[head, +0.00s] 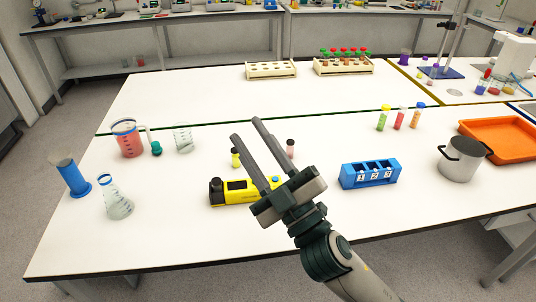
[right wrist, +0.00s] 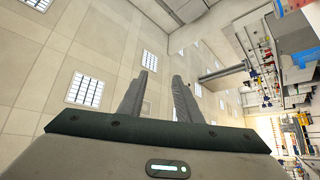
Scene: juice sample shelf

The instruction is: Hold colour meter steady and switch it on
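The yellow colour meter (head: 235,191) lies on the white table, left of centre in the head view, with a dark screen and a black end on its left. My right gripper (head: 246,128) is raised in front of its right part and hides some of it. The gripper's two fingers stand apart with nothing between them. In the right wrist view the open fingers (right wrist: 160,95) point towards the ceiling and far wall, and the meter is not seen there. My left gripper is in neither view.
Small vials (head: 235,157) stand behind the meter. A blue numbered rack (head: 370,175), a steel pot (head: 460,160) and an orange tray (head: 502,137) are to the right. A red-filled beaker (head: 130,142), a flask (head: 117,200) and a blue cylinder (head: 72,176) stand left. The table's front left is clear.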

